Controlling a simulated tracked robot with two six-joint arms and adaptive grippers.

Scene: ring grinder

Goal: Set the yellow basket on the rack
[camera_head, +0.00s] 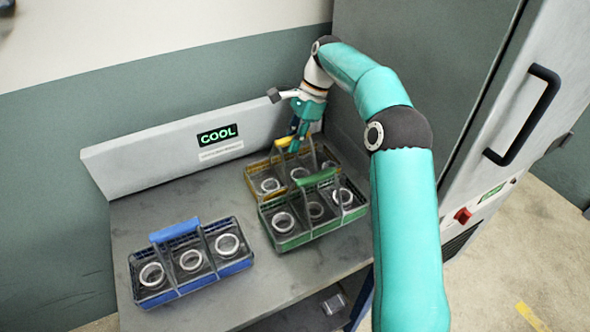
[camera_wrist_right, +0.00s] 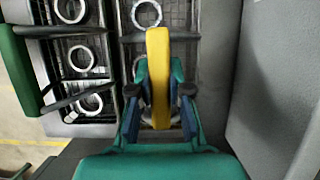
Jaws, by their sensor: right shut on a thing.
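The yellow basket (camera_head: 253,187) is a wire basket with light rings in it. It stands on the grey top marked COOL (camera_head: 225,290), behind the green basket and close beside it. I cannot tell whether it touches the surface. My right gripper (camera_head: 296,141) is above it, shut on its yellow handle (camera_wrist_right: 158,70). The gripper also shows in the right wrist view (camera_wrist_right: 160,102), with a finger on each side of the handle. The gripper and the green basket hide part of the yellow basket. My left gripper is not in view.
The green basket (camera_head: 290,243) holds rings and sits in front of the yellow one. The blue basket (camera_head: 215,275) with rings stands at the left. A tall grey cabinet (camera_head: 425,60) is close on the right. The top's back left is clear.

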